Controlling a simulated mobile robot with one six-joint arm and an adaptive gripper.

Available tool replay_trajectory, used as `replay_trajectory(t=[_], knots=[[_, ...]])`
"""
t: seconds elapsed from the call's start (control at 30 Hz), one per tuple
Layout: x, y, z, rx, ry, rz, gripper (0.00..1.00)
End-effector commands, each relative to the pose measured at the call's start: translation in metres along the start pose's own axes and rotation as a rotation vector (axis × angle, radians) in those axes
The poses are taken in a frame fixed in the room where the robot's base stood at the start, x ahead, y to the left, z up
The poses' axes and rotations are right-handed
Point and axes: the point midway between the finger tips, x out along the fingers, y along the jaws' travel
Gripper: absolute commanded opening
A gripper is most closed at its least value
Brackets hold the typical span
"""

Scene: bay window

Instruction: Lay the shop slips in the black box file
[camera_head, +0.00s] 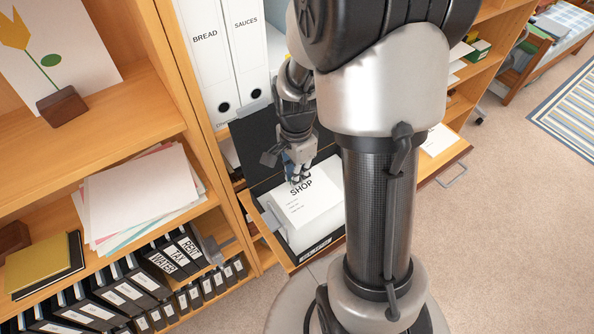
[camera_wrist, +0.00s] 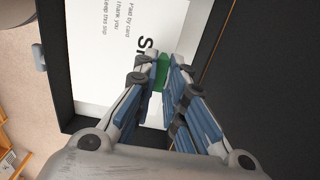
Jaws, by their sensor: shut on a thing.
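The black box file lies open on a pulled-out wooden board, its dark lid (camera_head: 252,140) raised behind it and its front wall (camera_head: 318,250) facing me. The white shop slips (camera_head: 312,208), headed SHOP, are over the pale inside of the box. They also show in the wrist view (camera_wrist: 110,45), within the dark box rim (camera_wrist: 82,122). My gripper (camera_head: 298,178) points down at the heading end of the slips. In the wrist view its fingertips (camera_wrist: 163,72) are closed on a green piece at that end. I cannot tell whether the slips touch the box floor.
White binders (camera_head: 207,60) stand behind the box. At left, shelves hold loose paper (camera_head: 140,190) and several black files (camera_head: 150,262). A drawer (camera_head: 445,152) with a metal handle sticks out at right. Carpet (camera_head: 500,220) is clear at right.

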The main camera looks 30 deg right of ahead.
Motion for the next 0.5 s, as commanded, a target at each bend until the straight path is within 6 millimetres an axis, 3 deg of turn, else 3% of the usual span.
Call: replay_trajectory(t=[0.5], knots=[[0.051, -0.001, 0.000, 0.000, 0.000, 0.001, 0.00]])
